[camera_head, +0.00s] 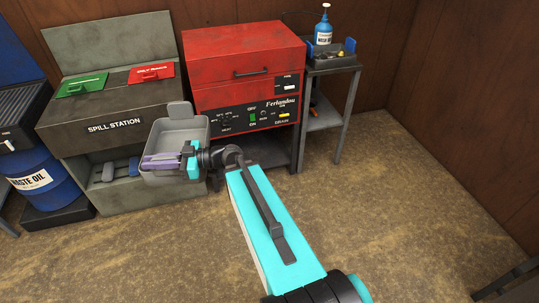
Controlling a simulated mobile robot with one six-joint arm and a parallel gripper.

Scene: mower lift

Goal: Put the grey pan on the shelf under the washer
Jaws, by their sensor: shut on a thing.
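The grey pan (181,132) is a shallow open tray with rounded corners and a raised tab at its far edge. It is held up in front of the gap between the spill station and the red washer (245,80). My gripper (160,161) is shut on the pan at its near side; the exact contact is hard to make out. The washer stands on a dark frame, and the shelf (273,157) under it shows partly to the right of the pan. My arm hides part of that low space.
The spill station (110,125) stands left, with grey and blue items in its lower bay. A blue waste oil drum (40,178) is farther left. A grey stand (335,115) with a tray and blue bottle (323,30) is right of the washer.

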